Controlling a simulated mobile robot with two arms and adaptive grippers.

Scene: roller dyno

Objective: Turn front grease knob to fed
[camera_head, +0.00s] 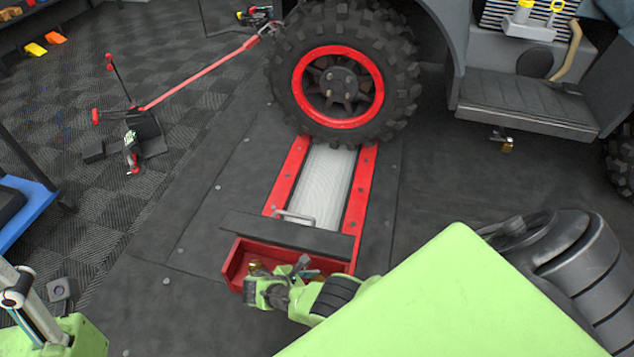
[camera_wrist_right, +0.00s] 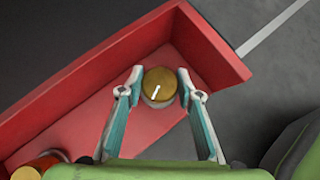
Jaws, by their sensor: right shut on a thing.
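A round brass knob (camera_wrist_right: 160,82) with a white pointer line stands in the red tray (camera_wrist_right: 75,112) in the right wrist view. Its pointer slants slightly to the upper right. My right gripper (camera_wrist_right: 157,88) is shut on this knob, with one finger on each side. In the head view my right gripper (camera_head: 282,278) reaches into the red tray (camera_head: 232,262) at the front of the roller unit and covers much of it. I cannot read any fed label. Part of my left gripper (camera_head: 22,298) shows at the lower left edge; its fingertips are not clear.
A second orange-brass knob (camera_wrist_right: 38,166) shows at the lower left of the wrist view. A dark plate with a metal handle (camera_head: 294,217) lies behind the tray. A large tire (camera_head: 285,85) stands on the roller (camera_head: 325,180). A red-handled jack (camera_head: 148,130) stands left.

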